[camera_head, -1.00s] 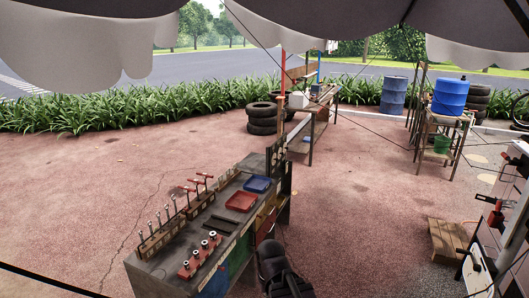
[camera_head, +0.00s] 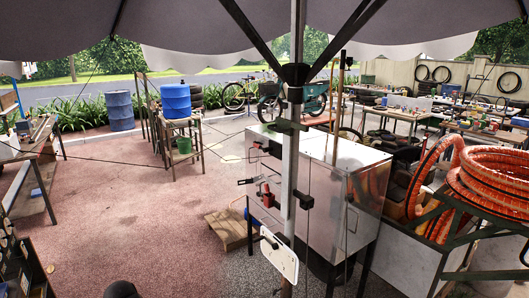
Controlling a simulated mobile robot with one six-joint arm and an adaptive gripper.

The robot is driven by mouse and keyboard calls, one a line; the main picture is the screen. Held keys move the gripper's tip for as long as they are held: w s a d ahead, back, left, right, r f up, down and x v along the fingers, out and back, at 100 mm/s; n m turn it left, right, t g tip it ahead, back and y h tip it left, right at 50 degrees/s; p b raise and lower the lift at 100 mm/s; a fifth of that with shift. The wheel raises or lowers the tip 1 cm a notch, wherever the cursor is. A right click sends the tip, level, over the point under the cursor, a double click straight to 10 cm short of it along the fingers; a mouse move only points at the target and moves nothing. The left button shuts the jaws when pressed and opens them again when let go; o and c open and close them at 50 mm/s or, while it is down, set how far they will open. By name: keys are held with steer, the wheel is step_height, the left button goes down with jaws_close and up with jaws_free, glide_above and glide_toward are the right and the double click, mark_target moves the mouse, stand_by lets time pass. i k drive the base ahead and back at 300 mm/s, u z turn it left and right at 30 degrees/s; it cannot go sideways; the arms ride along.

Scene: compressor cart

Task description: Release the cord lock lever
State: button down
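I cannot make out a cord lock lever or a compressor cart for certain. A metal box cabinet (camera_head: 345,185) stands right of centre behind a grey pole (camera_head: 290,165). A white plate with a dark slot (camera_head: 279,255) hangs low by the pole. My gripper's fingers are not in view; only a dark rounded part, probably of my arm, shows at the bottom edge.
A coiled orange hose (camera_head: 480,185) is at the right. A wooden crate (camera_head: 228,228) lies on the paving left of the cabinet. A blue drum (camera_head: 176,101) stands on a wooden stand behind. The reddish paving at left centre is clear.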

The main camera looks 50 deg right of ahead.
mark_target(269, 148)
steer(key=z, duration=0.7)
steer(key=i, duration=0.9)
steer(key=z, duration=0.45)
